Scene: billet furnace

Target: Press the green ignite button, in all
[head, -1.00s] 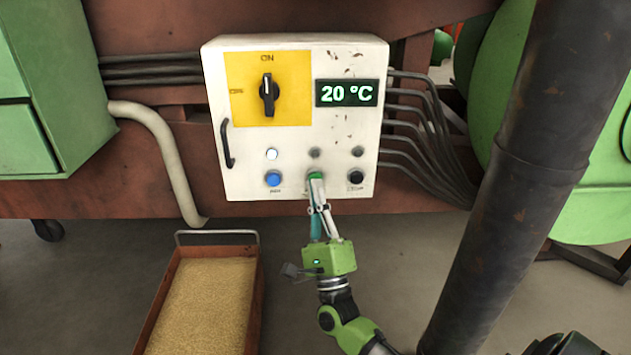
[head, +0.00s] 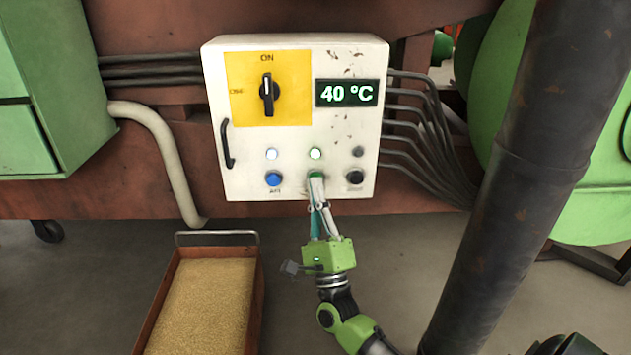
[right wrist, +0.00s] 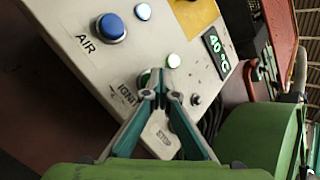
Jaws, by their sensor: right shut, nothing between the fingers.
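The green ignite button (head: 315,174) is on the lower middle of the white control box (head: 215,130). The button is mostly hidden behind my right gripper (head: 317,180), which is shut and empty with its fingertips at the button. In the right wrist view, the shut fingertips (right wrist: 165,73) lie over the button's edge (right wrist: 146,77), near the "IGNI" lettering; whether they touch it I cannot tell. The lamp above the button (head: 315,154) glows green-white. The display (head: 346,93) reads 40 °C. My left gripper is not in view.
A blue AIR button (head: 273,179) with a lit lamp (head: 271,154) is to the left, and a black button (head: 355,177) to the right. The rotary switch (head: 267,93) points to ON. A dark pipe (head: 510,190) stands right of my arm. A sand-filled tray (head: 254,300) is below.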

